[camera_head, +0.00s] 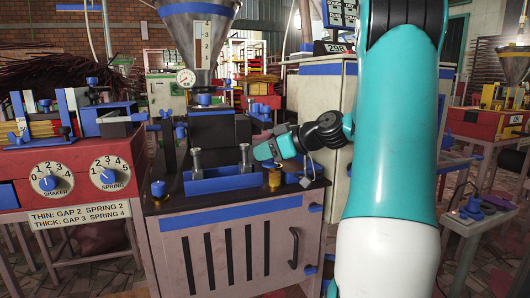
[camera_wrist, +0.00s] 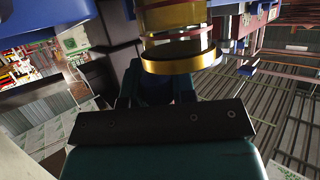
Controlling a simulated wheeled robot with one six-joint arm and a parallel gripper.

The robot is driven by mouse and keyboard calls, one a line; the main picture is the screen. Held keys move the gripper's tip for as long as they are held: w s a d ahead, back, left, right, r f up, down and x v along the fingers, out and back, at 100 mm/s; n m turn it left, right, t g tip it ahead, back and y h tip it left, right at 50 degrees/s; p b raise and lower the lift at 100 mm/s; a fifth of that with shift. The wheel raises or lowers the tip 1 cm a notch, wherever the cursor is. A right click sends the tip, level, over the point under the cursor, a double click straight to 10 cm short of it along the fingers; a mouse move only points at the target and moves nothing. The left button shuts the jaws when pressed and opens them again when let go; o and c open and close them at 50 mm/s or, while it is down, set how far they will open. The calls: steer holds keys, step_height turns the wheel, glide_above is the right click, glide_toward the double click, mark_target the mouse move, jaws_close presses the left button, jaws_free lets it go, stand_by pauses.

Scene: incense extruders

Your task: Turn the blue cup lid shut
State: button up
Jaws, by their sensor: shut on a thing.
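The oil cup (camera_wrist: 178,45), clear amber glass with a gold ring, shows large at the top of the wrist view. In the head view the small amber cup (camera_head: 274,180) stands at the right end of the blue front trough. The blue lid (camera_wrist: 156,91) shows as a dark blue patch against the gold ring, between my fingers. My gripper (camera_wrist: 157,80) is shut on it; in the head view my gripper (camera_head: 264,153) sits just above the cup. Most of the lid is hidden by my fingers, so its turned angle cannot be told.
The grey extruder cabinet (camera_head: 225,245) carries a steel hopper (camera_head: 200,30), a gauge and two upright bolts close left of my gripper. A red box with dials (camera_head: 75,180) stands left. A pale cabinet (camera_head: 322,110) stands behind my arm.

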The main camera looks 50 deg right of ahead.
steer(key=shift+f, duration=0.15)
steer(key=o, duration=0.9)
steer(key=p+v, duration=0.7)
steer(key=v, duration=1)
steer(key=shift+s+d, duration=0.1)
